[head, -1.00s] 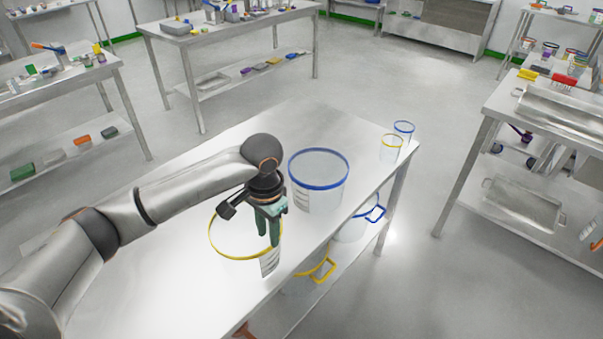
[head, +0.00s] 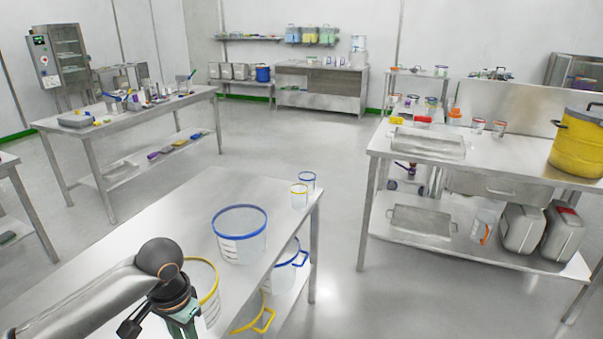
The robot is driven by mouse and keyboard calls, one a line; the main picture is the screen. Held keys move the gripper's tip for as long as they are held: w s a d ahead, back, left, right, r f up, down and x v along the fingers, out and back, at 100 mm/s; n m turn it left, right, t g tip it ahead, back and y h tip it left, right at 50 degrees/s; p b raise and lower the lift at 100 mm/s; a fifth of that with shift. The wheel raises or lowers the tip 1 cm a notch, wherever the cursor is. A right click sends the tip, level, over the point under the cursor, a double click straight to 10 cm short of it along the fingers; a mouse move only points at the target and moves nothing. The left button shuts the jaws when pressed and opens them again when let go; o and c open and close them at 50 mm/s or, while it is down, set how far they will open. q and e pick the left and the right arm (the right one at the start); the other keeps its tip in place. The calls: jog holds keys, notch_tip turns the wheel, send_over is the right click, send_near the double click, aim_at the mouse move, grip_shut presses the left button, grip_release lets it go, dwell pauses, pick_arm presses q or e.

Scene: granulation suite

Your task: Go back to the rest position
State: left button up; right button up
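My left gripper (head: 185,328) is at the bottom left of the head view, in front of the yellow-rimmed clear container (head: 207,290) on the near steel table (head: 158,222). Its green fingers are cut off by the lower edge, so their opening does not show. The container is partly hidden behind my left arm and gripper. My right gripper is not in view.
A blue-rimmed clear container (head: 240,236) and two small clear beakers, yellow-rimmed (head: 299,196) and blue-rimmed (head: 308,181), stand on the near table. Blue-handled (head: 291,262) and yellow-handled (head: 256,318) vessels sit below. The floor (head: 335,200) between this table and the right bench (head: 490,165) is clear.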

pick_arm(q)
jog(key=s+d+f+t+h, duration=0.2)
jog(key=d+f+h, duration=0.1)
jog(key=d+f, duration=0.35)
jog(key=s+d+f+t+h, duration=0.3)
jog(key=d+f, duration=0.3)
jog(key=f, duration=0.1)
jog(key=s+a+f+n+t+y+p, duration=0.1)
jog(key=s+a+f, duration=0.4)
jog(key=s, duration=0.5)
jog(key=a+n+t+y, duration=0.1)
jog(key=a+t, duration=0.1)
jog(key=shift+s+n+t+y, duration=0.3)
jog(key=shift+s+y, duration=0.1)
jog(key=shift+f, duration=0.1)
